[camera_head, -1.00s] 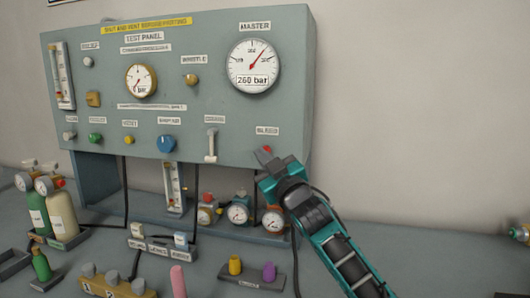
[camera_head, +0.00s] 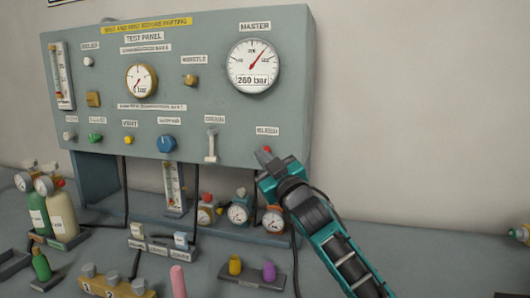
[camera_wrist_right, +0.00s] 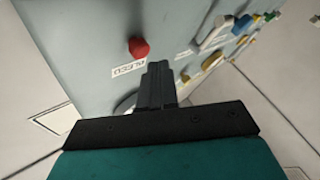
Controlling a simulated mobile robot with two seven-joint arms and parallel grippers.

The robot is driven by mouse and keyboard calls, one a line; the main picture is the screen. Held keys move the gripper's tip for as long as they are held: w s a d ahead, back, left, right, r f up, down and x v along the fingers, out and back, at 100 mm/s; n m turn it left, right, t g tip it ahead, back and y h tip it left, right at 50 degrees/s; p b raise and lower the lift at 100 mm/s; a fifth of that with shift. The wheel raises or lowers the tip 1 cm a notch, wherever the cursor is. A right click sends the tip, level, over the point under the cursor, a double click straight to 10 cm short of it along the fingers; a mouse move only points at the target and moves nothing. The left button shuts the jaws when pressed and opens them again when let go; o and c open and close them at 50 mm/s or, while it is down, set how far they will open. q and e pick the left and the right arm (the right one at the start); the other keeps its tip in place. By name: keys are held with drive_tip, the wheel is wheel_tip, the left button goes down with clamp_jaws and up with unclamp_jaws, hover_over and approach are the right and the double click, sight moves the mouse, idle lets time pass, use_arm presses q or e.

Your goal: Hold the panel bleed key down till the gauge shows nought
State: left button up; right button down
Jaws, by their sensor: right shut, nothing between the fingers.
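The red bleed key (camera_head: 268,149) is on the lower right of the grey test panel (camera_head: 180,70), under a label reading BLEED. It also shows in the right wrist view (camera_wrist_right: 138,47), beyond and left of the fingertips, with a visible gap in the picture. The master gauge (camera_head: 252,66) at the panel's upper right reads 260 bar, with its red needle pointing up and right. My right gripper (camera_head: 263,157) is shut and empty just in front of the key; its closed fingers (camera_wrist_right: 158,72) show in the wrist view. My left gripper is not in view.
Other knobs, a lever (camera_head: 211,146) and a smaller gauge (camera_head: 140,80) are on the panel. Small gauges (camera_head: 238,214) stand below it. Bottles (camera_head: 62,215) stand at the left, and a rack with yellow and purple pieces (camera_head: 250,281) is in front. The bench at right is mostly clear.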

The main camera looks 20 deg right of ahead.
drive_tip(key=shift+w+d, duration=0.1)
drive_tip(key=shift+w, duration=0.05)
drive_tip(key=shift+w+d, duration=0.15)
drive_tip(key=shift+w, duration=0.05)
drive_tip(key=shift+w+d, duration=0.45)
drive_tip(key=shift+w, duration=0.05)
idle(7.2)
